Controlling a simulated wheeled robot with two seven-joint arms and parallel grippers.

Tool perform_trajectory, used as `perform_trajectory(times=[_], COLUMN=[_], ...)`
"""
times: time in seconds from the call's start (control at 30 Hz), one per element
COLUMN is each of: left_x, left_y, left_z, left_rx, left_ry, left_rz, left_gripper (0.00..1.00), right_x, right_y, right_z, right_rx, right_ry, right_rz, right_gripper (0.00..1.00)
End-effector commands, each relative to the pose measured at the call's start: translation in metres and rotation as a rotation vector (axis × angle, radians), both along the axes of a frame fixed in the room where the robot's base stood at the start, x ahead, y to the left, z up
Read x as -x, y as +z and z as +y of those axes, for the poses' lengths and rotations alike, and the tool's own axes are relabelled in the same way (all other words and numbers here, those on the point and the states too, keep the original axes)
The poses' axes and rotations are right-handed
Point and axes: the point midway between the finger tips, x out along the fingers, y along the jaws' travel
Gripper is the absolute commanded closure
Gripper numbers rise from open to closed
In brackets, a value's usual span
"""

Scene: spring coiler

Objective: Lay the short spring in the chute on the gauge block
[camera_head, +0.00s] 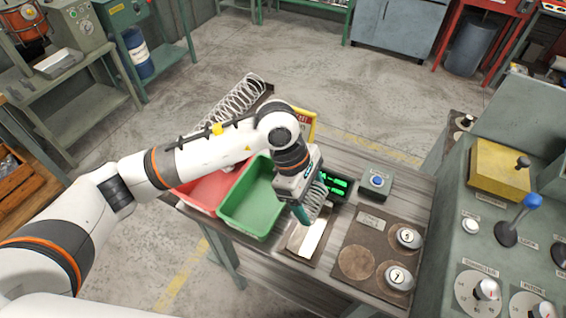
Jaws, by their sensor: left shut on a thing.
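My left gripper (302,212) reaches in from the left and points down over the bench. It is shut on a short wire spring (318,199), whose coils show at the right of the fingers. Just below and in front is a pale strip (314,237) on a dark plate, which looks like the chute on the gauge block. The gripper covers its back end. I cannot tell whether the spring touches it. My right gripper is not in view.
A green bin (232,222) and a red bin (203,192) stand left of the gripper. A green-lit display (338,182) is close behind it. A longer spring (238,102) lies at the back. A blue-button box (376,182) and a plate with numbered discs (357,262) sit at right.

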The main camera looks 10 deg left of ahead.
Motion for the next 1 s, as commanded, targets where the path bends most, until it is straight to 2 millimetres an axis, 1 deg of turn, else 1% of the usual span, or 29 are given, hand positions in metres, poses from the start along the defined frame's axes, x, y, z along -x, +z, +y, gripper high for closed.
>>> perform_trajectory(times=[0.07, 0.27, 0.43, 0.57, 0.77, 0.83, 1.0], left_x=[0.003, 0.003, 0.003, 0.003, 0.003, 0.003, 0.003], left_y=[-0.002, -0.014, -0.033, -0.048, -0.072, -0.083, -0.095], left_z=[-0.002, -0.002, -0.002, -0.002, -0.002, -0.002, -0.002], left_rx=[0.000, 0.000, -0.002, -0.002, -0.001, -0.001, -0.002], left_ry=[-0.019, -0.017, -0.014, -0.014, -0.013, -0.014, -0.014], left_rz=[0.001, 0.001, 0.002, 0.002, 0.002, 0.000, -0.001], left_gripper=[0.52, 0.52, 0.52, 0.52, 0.52, 0.52, 0.52], right_x=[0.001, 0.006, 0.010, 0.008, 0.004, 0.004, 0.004], right_y=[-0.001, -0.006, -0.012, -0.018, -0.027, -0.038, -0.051], right_z=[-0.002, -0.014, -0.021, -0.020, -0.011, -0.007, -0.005], right_rx=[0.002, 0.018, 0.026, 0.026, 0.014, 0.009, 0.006], right_ry=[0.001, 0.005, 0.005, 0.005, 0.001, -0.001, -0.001], right_rz=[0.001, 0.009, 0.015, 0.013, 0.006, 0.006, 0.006], right_gripper=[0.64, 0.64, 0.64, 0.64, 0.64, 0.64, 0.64])
